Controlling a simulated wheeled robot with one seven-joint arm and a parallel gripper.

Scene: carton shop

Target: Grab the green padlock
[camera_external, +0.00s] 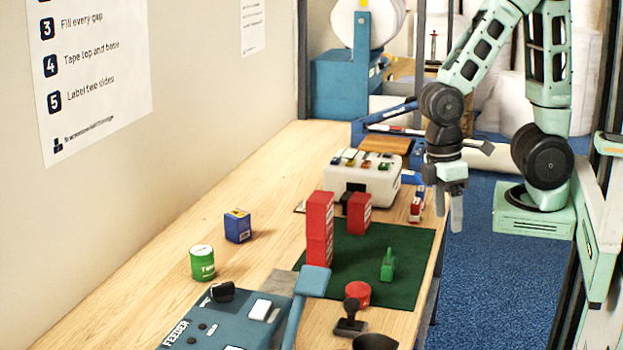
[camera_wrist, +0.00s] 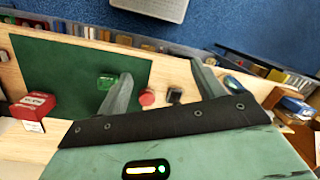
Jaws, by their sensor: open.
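A small green object (camera_external: 387,265), taken as the padlock, stands upright with a narrow upper part on the dark green mat (camera_external: 405,290). In the wrist view a green object (camera_wrist: 106,82) lies on the mat (camera_wrist: 60,70), just left of the left fingertip and partly beside it. My gripper (camera_external: 450,208) hangs past the table's right edge, higher than the mat and apart from the padlock. It is open, and its fingers (camera_wrist: 162,82) are spread with nothing between them that I can see held.
Red boxes (camera_external: 320,228) (camera_external: 359,214) stand on the mat's far left part. A red round thing (camera_external: 358,294) and a black stamp (camera_external: 350,322) are near its front. A blue feeder (camera_external: 225,325), green can (camera_external: 202,263) and blue box (camera_external: 237,226) are left. A white box (camera_external: 350,183) is behind.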

